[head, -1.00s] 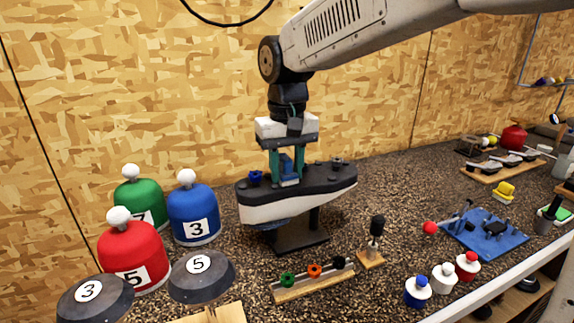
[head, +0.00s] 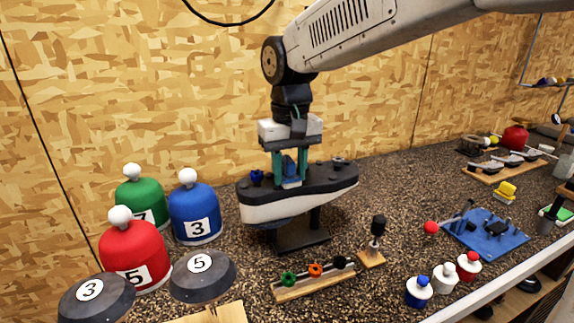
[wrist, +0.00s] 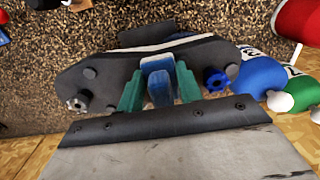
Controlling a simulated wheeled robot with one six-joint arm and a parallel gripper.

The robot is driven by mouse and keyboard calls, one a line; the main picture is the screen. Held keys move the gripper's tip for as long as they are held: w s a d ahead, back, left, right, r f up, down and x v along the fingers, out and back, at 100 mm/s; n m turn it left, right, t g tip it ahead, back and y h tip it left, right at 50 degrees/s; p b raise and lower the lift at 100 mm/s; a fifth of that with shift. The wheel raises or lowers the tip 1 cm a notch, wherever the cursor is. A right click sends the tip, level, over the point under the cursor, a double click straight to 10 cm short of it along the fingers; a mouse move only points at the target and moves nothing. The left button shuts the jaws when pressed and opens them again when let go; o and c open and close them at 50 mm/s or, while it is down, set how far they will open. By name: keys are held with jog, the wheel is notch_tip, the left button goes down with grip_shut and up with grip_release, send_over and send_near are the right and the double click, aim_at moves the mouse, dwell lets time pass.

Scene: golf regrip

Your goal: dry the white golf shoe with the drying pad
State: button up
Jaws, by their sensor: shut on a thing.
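The white golf shoe (head: 285,208) is upside down on a dark stand (head: 300,238), its black sole facing up. A blue cleat (head: 256,178) sits at the sole's left end and a grey one (head: 338,163) at its right end. My gripper (head: 290,180) points down over the sole's middle, its teal fingers shut on the drying pad (head: 289,168), a blue block with a pale base. The pad's base appears at the sole; whether it touches is unclear. The wrist view shows the pad (wrist: 158,84) between the fingers, over the shoe's sole (wrist: 110,72).
Red (head: 133,245), green (head: 135,190) and blue (head: 195,210) headcovers and two dark numbered discs stand left. A wooden cleat rack (head: 315,280), a brush (head: 375,240) and small bottles (head: 443,277) are in front. A blue tray (head: 487,232) lies right. The wall is close behind.

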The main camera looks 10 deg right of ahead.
jog(key=shift+s, duration=0.25)
jog(key=shift+w+a+f, duration=0.1)
jog(key=shift+w+a, duration=0.05)
jog(key=shift+w, duration=0.6)
jog(key=shift+w+a, duration=0.1)
jog(key=shift+w, duration=0.6)
jog(key=shift+s+d, duration=0.15)
jog(key=shift+s, duration=0.6)
jog(key=shift+s+d, duration=0.15)
jog(key=shift+s, duration=0.6)
jog(key=shift+w+a, duration=0.15)
jog(key=shift+w, duration=0.6)
jog(key=shift+w+a, duration=0.15)
jog(key=shift+w, duration=0.6)
jog(key=shift+s+d, duration=0.15)
jog(key=shift+s, duration=0.6)
jog(key=shift+s+d, duration=0.15)
jog(key=shift+s, duration=0.55)
jog(key=shift+w+a, duration=0.15)
jog(key=shift+w, duration=0.6)
jog(key=shift+w+a, duration=0.15)
jog(key=shift+w, duration=0.6)
jog(key=shift+s+d, duration=0.15)
jog(key=shift+s, duration=0.6)
jog(key=shift+s+d, duration=0.15)
jog(key=shift+s, duration=0.6)
jog(key=shift+w+a+f, duration=0.1)
jog(key=shift+w+a, duration=0.05)
jog(key=shift+w, duration=0.55)
